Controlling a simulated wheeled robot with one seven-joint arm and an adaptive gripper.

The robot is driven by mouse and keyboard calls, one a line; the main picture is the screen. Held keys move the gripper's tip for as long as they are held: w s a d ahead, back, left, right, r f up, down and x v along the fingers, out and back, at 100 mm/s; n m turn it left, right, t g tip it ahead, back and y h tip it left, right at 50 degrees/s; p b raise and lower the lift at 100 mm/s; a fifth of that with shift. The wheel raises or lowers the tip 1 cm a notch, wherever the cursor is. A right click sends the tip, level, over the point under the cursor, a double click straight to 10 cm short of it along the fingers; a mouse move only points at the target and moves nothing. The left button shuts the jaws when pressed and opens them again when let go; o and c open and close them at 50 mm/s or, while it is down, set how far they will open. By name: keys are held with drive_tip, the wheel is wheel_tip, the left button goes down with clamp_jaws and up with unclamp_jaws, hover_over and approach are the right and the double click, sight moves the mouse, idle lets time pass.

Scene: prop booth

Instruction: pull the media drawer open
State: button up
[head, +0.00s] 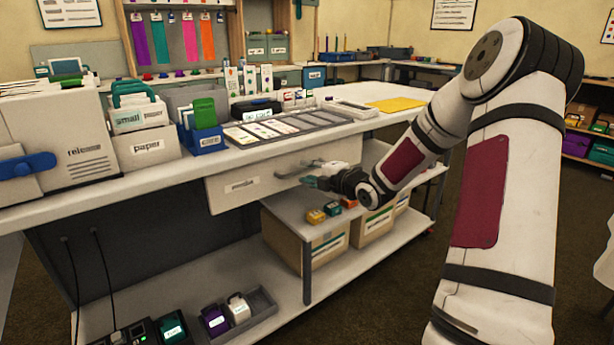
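The media drawer (228,197) is a pale wide front under the white worktop, with a small dark-lettered label at its left. A handle (292,170) shows near the middle of the front. My gripper (312,175) is at the right half of the drawer front, its fingers pointing left at the handle. The fingertips are close to or at the handle. They are too small to tell if they grip it, and my wrist hides the drawer's right part.
The worktop (62,208) above carries a paper box (150,147), a blue card holder (205,138) and a grey card tray (250,137). Below the drawer, a shelf (290,207) holds small yellow and red boxes (316,216). Cardboard boxes (330,246) stand underneath. Floor to the right is partly clear.

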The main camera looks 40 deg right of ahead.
drive_tip(key=shift+w+f, duration=0.1)
drive_tip(key=shift+w, duration=0.5)
clamp_jaws()
drive_tip(key=shift+s, duration=0.1)
